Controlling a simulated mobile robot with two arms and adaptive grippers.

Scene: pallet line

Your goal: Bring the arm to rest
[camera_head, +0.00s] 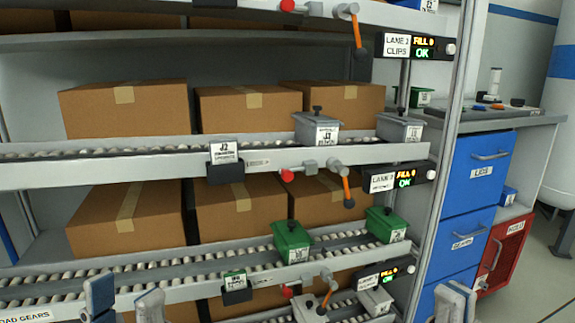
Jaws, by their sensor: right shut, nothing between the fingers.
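My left gripper (125,300) shows at the bottom left edge, in front of the lowest roller lane. Its two fingers stand apart with nothing between them. My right gripper (456,302) shows at the bottom right edge, in front of the blue drawer cabinet. Its fingers are together and hold nothing. Only the tips of both grippers are in view; the arms behind them are out of frame.
A roller rack (110,175) fills the left and middle, with cardboard boxes (125,108) behind its lanes. Green bins (291,241) and grey bins (317,130) stand on the lanes. Orange-handled levers (347,190) stick out in front.

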